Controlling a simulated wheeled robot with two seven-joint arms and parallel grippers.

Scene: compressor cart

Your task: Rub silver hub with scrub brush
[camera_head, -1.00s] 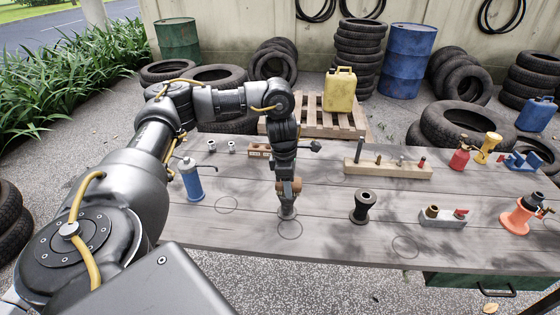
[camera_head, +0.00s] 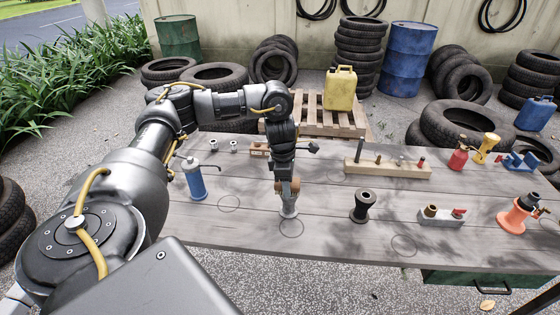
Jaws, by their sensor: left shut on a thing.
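My left gripper (camera_head: 287,172) points down over the front middle of the table, shut on the scrub brush (camera_head: 287,187), of which a brown, wood-coloured part shows at the fingertips. Directly below is the silver hub (camera_head: 289,212), a small grey metal piece with a wider foot, upright on the table. The brush's lower end meets or nearly meets the hub's top; the gripper hides the join, so I cannot tell if they touch. My right gripper is not in view.
The grey plank table (camera_head: 330,232) has a blue bottle (camera_head: 196,182) left of the hub and a black spool (camera_head: 362,206) right of it. A wooden block with pegs (camera_head: 388,169) lies behind. An orange tool (camera_head: 517,215) stands far right. The front strip is mostly clear.

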